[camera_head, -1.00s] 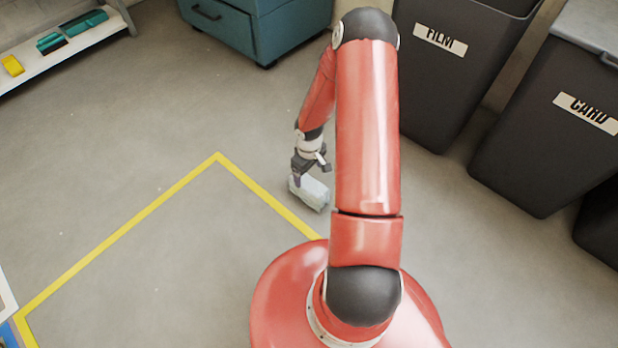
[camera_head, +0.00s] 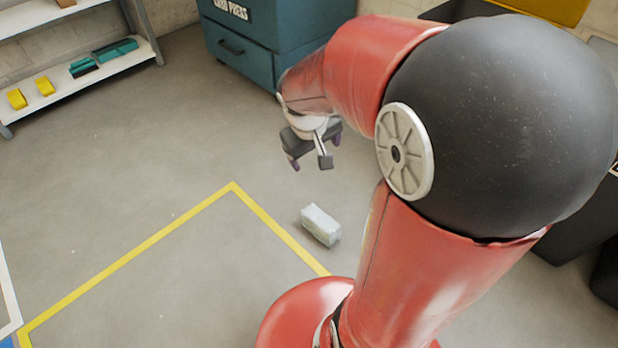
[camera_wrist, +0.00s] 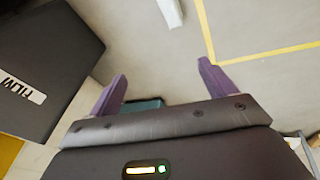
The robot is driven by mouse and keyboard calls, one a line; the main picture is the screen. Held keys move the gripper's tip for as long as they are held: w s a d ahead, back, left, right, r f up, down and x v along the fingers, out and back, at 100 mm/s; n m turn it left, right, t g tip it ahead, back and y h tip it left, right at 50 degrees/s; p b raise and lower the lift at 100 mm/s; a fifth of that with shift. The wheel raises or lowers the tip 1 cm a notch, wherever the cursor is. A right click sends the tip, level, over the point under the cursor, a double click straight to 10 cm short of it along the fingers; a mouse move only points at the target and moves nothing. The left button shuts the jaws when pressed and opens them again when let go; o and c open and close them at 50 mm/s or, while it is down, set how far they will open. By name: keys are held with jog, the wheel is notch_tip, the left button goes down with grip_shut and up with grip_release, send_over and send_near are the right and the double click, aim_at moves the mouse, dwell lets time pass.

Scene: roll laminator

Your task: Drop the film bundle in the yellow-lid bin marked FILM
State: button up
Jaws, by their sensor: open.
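The film bundle, a pale grey-white block (camera_head: 321,225), lies on the floor just right of the yellow floor line. Its end also shows at the top of the wrist view (camera_wrist: 169,12). My gripper (camera_head: 313,152) is raised above the floor, apart from the block, open and empty. In the wrist view its two purple fingers (camera_wrist: 161,82) stand wide apart with nothing between them. The dark FILM bin (camera_wrist: 45,60) is at the left of the wrist view, its label readable. In the head view a yellow lid (camera_head: 545,8) shows at the top right; my arm hides most of the bin.
A teal cabinet (camera_head: 240,52) stands at the back. A white shelf (camera_head: 75,80) with yellow and teal items is at the upper left. Another dark bin (camera_head: 570,225) is partly hidden behind my arm at the right. The floor around the block is clear.

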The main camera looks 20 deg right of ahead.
jog(key=s+a+r+t+y, duration=0.1)
jog(key=s+a+r, duration=0.3)
jog(key=s, duration=0.3)
jog(key=s+a+r+m+t+y, duration=0.1)
jog(key=s+a+r+t, duration=0.1)
jog(key=s+r, duration=0.3)
jog(key=shift+s+a+y, duration=0.3)
jog(key=shift+s+a, duration=0.55)
jog(key=shift+r, duration=0.15)
